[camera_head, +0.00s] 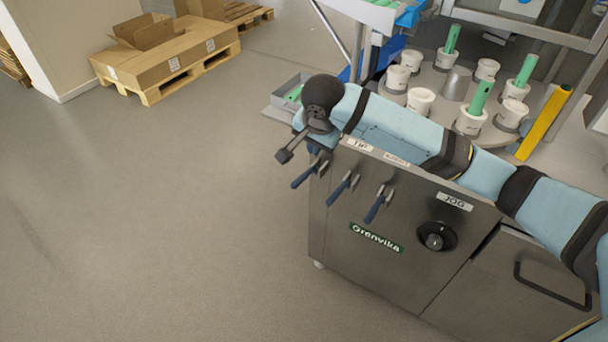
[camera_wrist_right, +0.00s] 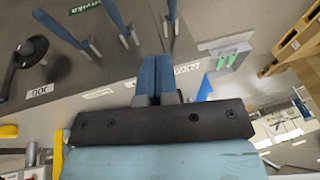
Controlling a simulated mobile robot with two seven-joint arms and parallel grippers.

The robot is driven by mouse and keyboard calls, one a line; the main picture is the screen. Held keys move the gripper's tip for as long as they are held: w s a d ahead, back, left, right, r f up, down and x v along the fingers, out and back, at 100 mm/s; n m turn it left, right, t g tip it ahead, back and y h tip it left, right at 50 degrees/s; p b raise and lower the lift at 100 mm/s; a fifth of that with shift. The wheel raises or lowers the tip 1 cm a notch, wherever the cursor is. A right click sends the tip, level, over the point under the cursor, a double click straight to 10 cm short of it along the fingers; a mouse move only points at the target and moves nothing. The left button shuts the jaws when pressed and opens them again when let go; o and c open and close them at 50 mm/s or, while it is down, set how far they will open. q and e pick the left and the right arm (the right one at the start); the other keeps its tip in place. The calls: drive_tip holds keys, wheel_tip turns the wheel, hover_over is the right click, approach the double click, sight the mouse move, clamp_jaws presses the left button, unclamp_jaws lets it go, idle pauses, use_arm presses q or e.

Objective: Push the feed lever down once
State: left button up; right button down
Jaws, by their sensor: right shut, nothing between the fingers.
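Three levers with dark blue handles stick out of the front of a steel cabinet (camera_head: 392,235): a left one (camera_head: 305,174), a middle one (camera_head: 340,190) and a right one (camera_head: 377,207). My left gripper is not in view.
A JOG knob (camera_head: 437,237) sits right of the levers. Above the cabinet, a round table (camera_head: 440,82) carries several white cups. A grey tray (camera_head: 280,98) is behind my gripper. Cardboard boxes (camera_head: 168,58) lie on a pallet far back. The floor at left is clear.

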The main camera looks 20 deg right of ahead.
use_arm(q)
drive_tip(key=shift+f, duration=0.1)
use_arm(e)
drive_tip(key=b, duration=0.3)
approach(303, 179)
drive_tip(key=d+x, duration=0.1)
drive_tip(key=x, duration=0.4)
drive_tip(key=shift+w+a+f, duration=0.15)
drive_tip(key=shift+a+f, duration=0.25)
drive_tip(key=shift+f, duration=0.15)
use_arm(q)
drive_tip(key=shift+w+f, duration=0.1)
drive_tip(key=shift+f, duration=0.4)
